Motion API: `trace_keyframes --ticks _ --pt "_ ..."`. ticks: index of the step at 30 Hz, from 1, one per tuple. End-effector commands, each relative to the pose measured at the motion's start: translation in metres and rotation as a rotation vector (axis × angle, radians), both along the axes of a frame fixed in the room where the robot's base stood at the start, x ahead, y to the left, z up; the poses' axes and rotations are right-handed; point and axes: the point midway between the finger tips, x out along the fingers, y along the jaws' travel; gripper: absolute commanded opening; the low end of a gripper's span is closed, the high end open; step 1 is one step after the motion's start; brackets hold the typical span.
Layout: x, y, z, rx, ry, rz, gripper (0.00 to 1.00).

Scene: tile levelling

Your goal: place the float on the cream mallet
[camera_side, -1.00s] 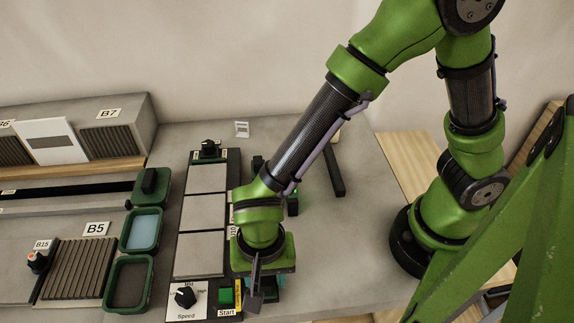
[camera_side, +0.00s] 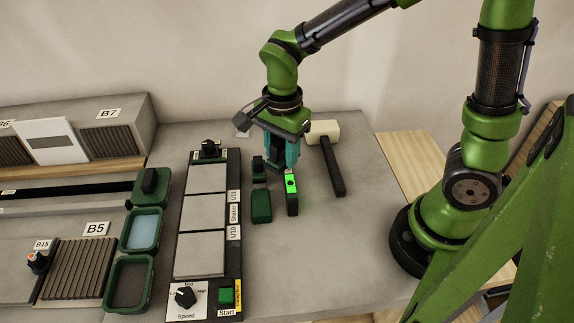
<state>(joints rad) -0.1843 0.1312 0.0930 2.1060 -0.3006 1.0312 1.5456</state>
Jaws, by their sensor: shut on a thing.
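The cream mallet (camera_side: 323,130) lies at the back right of the bench, its cream head towards the wall and its dark handle running towards the front. My gripper (camera_side: 282,166) points down just left of the mallet head, apart from it. Its teal fingers are shut on a dark thing, which seems to be the float. The fingers and wrist hide most of it, so its shape and its height above the bench are unclear.
A dark block with a lit green top (camera_side: 291,190) stands just in front of my gripper. A dark green block (camera_side: 261,206) and a smaller one (camera_side: 258,168) stand to its left. The shaker panel (camera_side: 208,315) is farther left. Front right bench is clear.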

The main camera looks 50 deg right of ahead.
Motion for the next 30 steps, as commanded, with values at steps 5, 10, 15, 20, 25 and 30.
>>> trace_keyframes --ticks 5,10,15,20,25,30 --pt "0.003 -0.089 0.005 0.003 0.001 -0.360 0.00" --pt "-0.008 -0.143 0.007 0.006 0.004 -0.624 0.00" --pt "-0.019 -0.162 0.007 0.009 0.018 -0.792 0.00" --pt "-0.020 -0.161 -0.013 0.009 0.028 -0.829 0.00" --pt "-0.020 -0.161 -0.033 0.009 0.024 -0.829 0.00" --pt "-0.020 -0.160 -0.056 0.010 0.028 -0.828 0.00"
